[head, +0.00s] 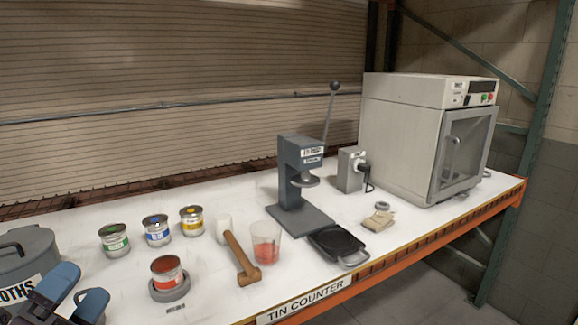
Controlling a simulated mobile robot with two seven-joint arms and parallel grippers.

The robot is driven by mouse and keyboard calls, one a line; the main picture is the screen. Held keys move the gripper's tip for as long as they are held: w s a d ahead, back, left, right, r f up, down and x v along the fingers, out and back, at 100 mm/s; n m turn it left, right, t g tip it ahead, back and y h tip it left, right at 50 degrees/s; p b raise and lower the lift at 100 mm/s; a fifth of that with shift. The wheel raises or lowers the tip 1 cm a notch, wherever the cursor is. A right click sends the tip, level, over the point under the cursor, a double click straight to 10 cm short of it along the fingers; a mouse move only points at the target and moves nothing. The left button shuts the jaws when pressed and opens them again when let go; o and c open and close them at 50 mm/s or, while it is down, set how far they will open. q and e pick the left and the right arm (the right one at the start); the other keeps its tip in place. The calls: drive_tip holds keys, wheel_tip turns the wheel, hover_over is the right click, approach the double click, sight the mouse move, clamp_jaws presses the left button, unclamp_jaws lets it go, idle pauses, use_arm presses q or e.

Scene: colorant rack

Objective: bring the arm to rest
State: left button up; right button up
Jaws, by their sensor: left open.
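My left gripper (84,285) is in the lower left corner of the head view, with two blue-padded fingers apart and nothing seen between them. It is in front of a grey lidded bin (22,258) whose label is partly hidden by the fingers. It is left of a tin with a red label (167,270) that sits in a grey ring on the white counter (205,303). My right gripper is not in view.
Tins with green (114,240), blue (157,230) and yellow (192,221) labels stand in a row. A mallet (241,258), a cup with red contents (265,243), a lever press (300,185), a black tray (338,244) and a large cabinet machine (426,135) are further right.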

use_arm(q)
drive_tip(key=s+a+f+n+g+y, duration=0.35)
drive_tip(key=f+n+y, duration=0.35)
drive_tip(key=n, duration=0.3)
drive_tip(key=s+a+f+n+g+y, duration=0.2)
drive_tip(key=f+n+g+y, duration=0.2)
drive_tip(key=f+n+y, duration=0.45)
drive_tip(key=s+d+f+n+g+h, duration=0.6)
drive_tip(key=s+d+f+g+h, duration=0.2)
drive_tip(key=s+d+f+g, duration=0.4)
drive_tip(key=w+a+f+m+t, duration=0.1)
drive_tip(key=w+a+f+t, duration=0.1)
drive_tip(key=w+f+t, duration=0.4)
drive_tip(key=shift+f+t+h, duration=0.35)
drive_tip(key=shift+f+t, duration=1.2)
drive_tip(key=shift+f, duration=0.15)
drive_tip(key=shift+c, duration=0.5)
